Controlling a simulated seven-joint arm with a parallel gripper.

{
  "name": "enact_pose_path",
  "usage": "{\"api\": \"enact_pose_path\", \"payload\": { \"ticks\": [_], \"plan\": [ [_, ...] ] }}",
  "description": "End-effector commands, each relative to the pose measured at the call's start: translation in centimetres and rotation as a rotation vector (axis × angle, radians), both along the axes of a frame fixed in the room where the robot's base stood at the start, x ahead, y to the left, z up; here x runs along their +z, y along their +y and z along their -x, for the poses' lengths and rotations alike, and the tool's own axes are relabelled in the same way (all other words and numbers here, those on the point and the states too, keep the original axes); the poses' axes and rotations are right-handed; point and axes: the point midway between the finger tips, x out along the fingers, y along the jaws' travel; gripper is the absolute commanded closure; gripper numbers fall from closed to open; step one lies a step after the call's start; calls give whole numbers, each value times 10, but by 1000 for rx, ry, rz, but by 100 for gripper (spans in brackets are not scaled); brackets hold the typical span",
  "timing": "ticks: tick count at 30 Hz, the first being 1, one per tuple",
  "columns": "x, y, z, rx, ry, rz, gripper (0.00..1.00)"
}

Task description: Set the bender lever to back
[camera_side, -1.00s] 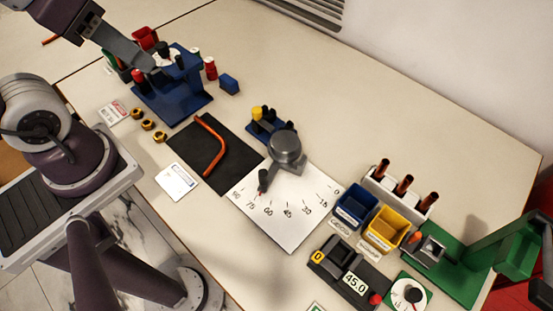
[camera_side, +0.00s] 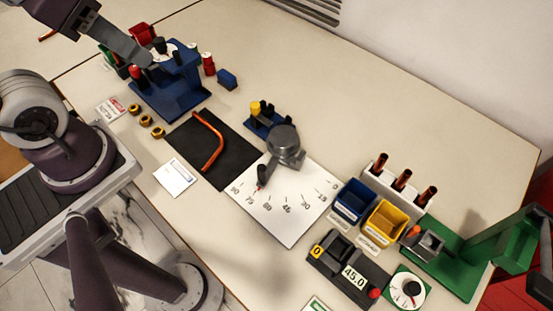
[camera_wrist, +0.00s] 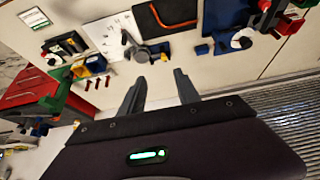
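The bender is a grey disc (camera_side: 283,139) on a white angle-scale plate (camera_side: 290,232). Its lever, with a black knob (camera_side: 262,174), points toward the front left, near the 75 to 90 marks. The wrist view also shows the disc (camera_wrist: 142,56) and the plate (camera_wrist: 108,36), with the lever lying over the plate. My gripper (camera_side: 145,60) is at the upper left in the side view, above the blue rig and well away from the lever. In the wrist view its two fingers (camera_wrist: 159,77) are apart, with nothing between them.
A blue rig (camera_side: 172,98) stands at the left. A bent copper tube (camera_side: 212,148) lies on a black mat (camera_side: 190,150). A small blue stand (camera_side: 260,128) sits behind the bender. Blue (camera_side: 356,201) and yellow (camera_side: 385,222) bins stand to its right. The table behind is clear.

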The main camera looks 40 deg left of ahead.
Motion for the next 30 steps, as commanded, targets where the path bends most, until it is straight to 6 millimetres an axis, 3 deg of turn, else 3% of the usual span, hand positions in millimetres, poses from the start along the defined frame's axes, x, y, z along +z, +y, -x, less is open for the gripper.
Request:
{"api": "enact_pose_path", "payload": {
  "ticks": [4,8,11,15,18,21,24,30],
  "plan": [
    [-6,1,-14,-59,45,-65,58],
    [-32,-2,-57,-282,167,-240,58],
    [-70,-19,-93,-534,258,-355,58],
    [-144,-63,-123,-930,354,-421,58],
    [-195,-95,-125,-1166,388,-405,58],
    [-229,-118,-118,-1315,399,-373,58],
    [-246,-129,-113,-1381,402,-353,58],
    [-281,-130,-111,-1394,406,-349,58]
  ]
}}
